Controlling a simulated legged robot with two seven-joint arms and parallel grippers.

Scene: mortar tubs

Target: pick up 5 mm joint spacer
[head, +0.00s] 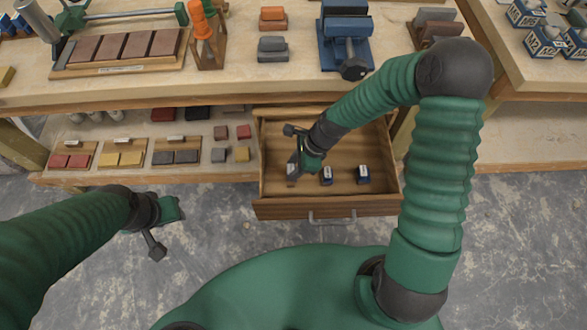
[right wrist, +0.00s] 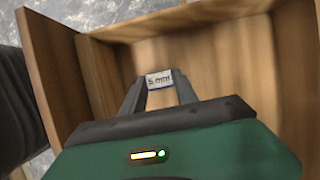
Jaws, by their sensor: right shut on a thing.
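My right gripper (head: 294,166) is inside the open wooden drawer (head: 330,209), at its left part. In the right wrist view the fingers (right wrist: 160,90) are closed on a small piece with a white printed label (right wrist: 159,79), which looks like the joint spacer. The print seems to read "5 mm" but is blurred. Two more small dark blocks with white labels, one in the middle (head: 326,176) and one to the right (head: 363,175), stand on the drawer floor. My left gripper (head: 166,228) hangs over the concrete floor, left of the drawer; its jaw opening is unclear.
The workbench (head: 230,88) above the drawer carries a tile board (head: 120,48), an orange-handled tool (head: 202,25) and a blue device (head: 345,38). A lower shelf (head: 120,180) left of the drawer holds several coloured blocks.

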